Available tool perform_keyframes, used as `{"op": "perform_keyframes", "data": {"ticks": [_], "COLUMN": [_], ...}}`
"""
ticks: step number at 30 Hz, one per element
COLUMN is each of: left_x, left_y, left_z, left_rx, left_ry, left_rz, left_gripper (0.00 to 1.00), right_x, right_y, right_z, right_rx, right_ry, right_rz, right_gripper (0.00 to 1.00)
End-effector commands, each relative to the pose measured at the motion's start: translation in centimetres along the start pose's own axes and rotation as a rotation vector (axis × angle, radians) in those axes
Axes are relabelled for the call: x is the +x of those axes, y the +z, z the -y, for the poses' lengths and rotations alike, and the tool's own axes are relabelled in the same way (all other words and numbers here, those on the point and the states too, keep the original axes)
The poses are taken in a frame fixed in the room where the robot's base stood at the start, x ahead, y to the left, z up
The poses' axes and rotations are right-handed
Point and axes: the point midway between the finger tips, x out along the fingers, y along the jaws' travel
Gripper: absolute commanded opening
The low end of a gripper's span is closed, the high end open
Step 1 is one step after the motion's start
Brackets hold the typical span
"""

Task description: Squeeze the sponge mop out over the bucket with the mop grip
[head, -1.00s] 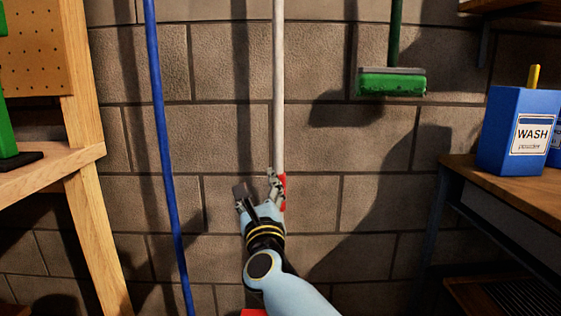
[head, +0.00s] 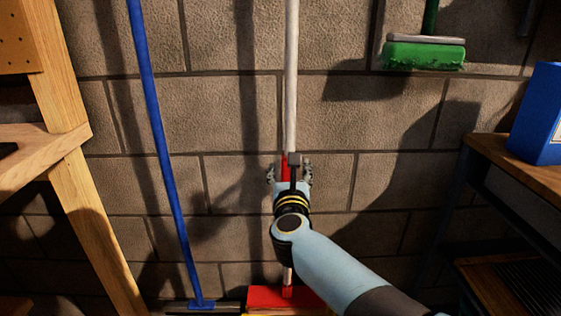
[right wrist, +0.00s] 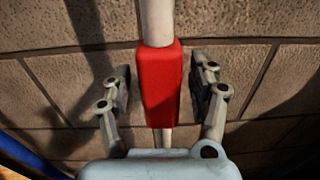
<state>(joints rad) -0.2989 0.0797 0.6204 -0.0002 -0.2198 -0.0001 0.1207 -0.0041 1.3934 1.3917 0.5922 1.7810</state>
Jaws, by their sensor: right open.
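The mop's white pole (head: 291,80) stands upright against the block wall. Its red mop grip (head: 284,165) is partly hidden by my right gripper (head: 290,172). In the right wrist view the red grip (right wrist: 161,85) sits between the two spread fingers of my right gripper (right wrist: 161,84), with a visible gap on each side. The gripper is open and holds nothing. At the pole's foot is a wide red block (head: 286,298) with a yellowish lower edge, seemingly the mop head, cut off by the frame. No bucket is clearly seen. My left gripper is out of view.
A blue-handled tool (head: 158,130) leans on the wall to the left, beside a wooden shelf frame (head: 95,225). A green brush (head: 423,53) hangs upper right. A bench (head: 525,170) with a blue box (head: 541,112) stands at the right.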

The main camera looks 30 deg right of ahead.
Motion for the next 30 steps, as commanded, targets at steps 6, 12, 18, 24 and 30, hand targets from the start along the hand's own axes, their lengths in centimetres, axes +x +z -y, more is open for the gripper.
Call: {"op": "perform_keyframes", "data": {"ticks": [6, 12, 18, 24, 30], "left_x": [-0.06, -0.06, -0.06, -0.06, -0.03], "left_y": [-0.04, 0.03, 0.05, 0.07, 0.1], "left_z": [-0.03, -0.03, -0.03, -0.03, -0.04], "left_rx": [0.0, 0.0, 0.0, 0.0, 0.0], "left_ry": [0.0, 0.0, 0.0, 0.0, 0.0], "left_rz": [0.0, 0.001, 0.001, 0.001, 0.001], "left_gripper": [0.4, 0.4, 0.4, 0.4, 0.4], "right_x": [0.05, 0.05, 0.06, 0.06, 0.06], "right_y": [-0.05, -0.02, 0.0, 0.02, -0.01], "right_z": [0.24, 0.21, 0.19, 0.18, 0.18], "right_rx": [0.0, 0.0, 0.0, 0.0, 0.0], "right_ry": [0.0, 0.0, 0.0, 0.0, 0.0], "right_rz": [0.0, 0.0, 0.0, 0.001, 0.001], "right_gripper": [0.6, 0.48, 0.22, 0.0, 0.0]}}
